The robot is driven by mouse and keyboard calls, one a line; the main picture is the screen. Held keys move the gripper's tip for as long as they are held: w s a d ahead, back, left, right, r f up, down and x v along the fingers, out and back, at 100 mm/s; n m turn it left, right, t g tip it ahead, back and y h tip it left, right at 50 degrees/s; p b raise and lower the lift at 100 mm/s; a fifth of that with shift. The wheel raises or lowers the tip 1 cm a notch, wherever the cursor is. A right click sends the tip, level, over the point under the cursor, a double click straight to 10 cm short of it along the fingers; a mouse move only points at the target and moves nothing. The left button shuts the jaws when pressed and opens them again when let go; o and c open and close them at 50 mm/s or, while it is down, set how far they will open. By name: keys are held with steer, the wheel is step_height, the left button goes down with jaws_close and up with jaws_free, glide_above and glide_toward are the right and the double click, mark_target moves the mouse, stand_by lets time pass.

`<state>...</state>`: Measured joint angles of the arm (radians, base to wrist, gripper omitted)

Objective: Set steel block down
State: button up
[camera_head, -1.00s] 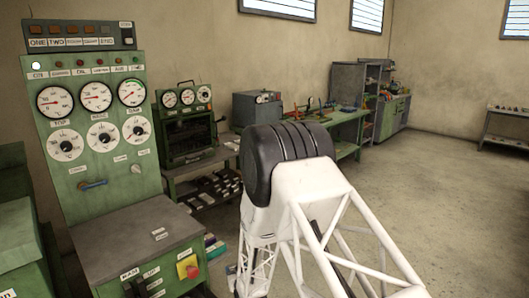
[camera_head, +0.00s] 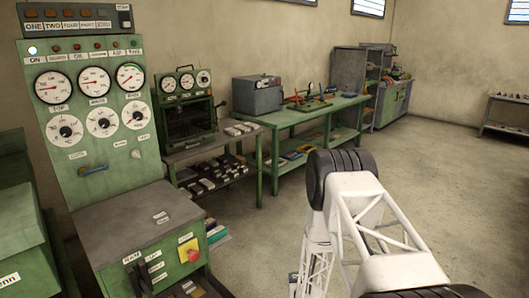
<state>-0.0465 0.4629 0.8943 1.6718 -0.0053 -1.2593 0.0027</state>
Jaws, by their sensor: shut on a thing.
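My gripper is outside the picture. Only my white lattice arm with its black ribbed joint shows at the lower right, and the arm runs out of the bottom edge. I cannot make out a steel block held by it. Several small grey and pale blocks (camera_head: 211,182) lie on the lower shelf of the stand beside the green panel. More pale pieces (camera_head: 240,129) lie on that stand's upper surface, to the right of the small oven (camera_head: 188,117). I cannot tell whether any of these is steel.
The green gauge console (camera_head: 97,117) has a grey sloped desk (camera_head: 138,222) and a red button (camera_head: 193,255). A green workbench (camera_head: 312,113) holds a grey box (camera_head: 257,95) and tools. Cabinets (camera_head: 393,102) stand behind. The floor (camera_head: 450,190) at right is open.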

steer(key=shift+m+h, duration=0.3)
steer(key=shift+h, duration=0.1)
steer(key=shift+s+d+f, duration=0.2)
steer(key=shift+d+f, duration=0.15)
steer(key=shift+d, duration=0.3)
steer(key=shift+s+d+f, duration=0.15)
steer(key=shift+d+f, duration=0.2)
steer(key=shift+d, duration=0.25)
steer(key=shift+s+d+f, duration=0.2)
steer(key=shift+d+f, duration=0.15)
steer(key=shift+d, duration=0.3)
steer(key=shift+a, duration=0.15)
